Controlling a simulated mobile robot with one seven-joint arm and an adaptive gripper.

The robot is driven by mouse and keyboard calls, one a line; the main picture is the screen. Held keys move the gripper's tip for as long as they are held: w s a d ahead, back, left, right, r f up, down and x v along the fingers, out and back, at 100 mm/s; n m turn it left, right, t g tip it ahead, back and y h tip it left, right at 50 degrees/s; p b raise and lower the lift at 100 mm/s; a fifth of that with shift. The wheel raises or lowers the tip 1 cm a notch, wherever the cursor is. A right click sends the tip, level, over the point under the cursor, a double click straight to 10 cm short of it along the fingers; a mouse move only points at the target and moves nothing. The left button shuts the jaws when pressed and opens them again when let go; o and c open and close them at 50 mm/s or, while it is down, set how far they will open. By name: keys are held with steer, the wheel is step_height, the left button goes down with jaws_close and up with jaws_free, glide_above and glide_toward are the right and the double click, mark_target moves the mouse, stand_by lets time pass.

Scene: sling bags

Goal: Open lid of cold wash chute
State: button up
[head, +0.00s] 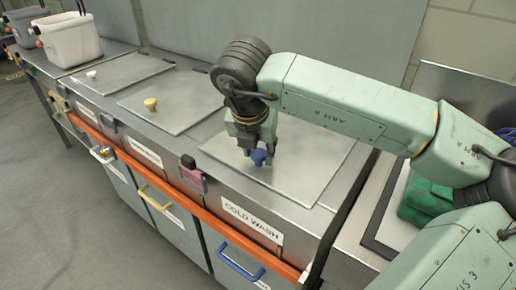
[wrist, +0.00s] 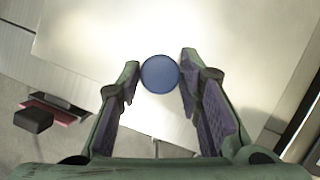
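The cold wash chute has a flat metal lid (head: 305,165) with a blue knob (head: 259,157) on top. A white "COLD WASH" label (head: 250,222) is on the chute's front. The lid lies flat and closed. My gripper (head: 257,150) points down over the lid at the knob. The fingers are apart.
Two more closed lids, with a yellow knob (head: 151,104) and a white knob (head: 91,75), lie to the left. A pink and black clip (head: 191,174) sits on the front edge. An orange rail (head: 190,207) runs along the front. Green cloth (head: 424,200) lies at right.

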jaws_close()
stand_by(0.4)
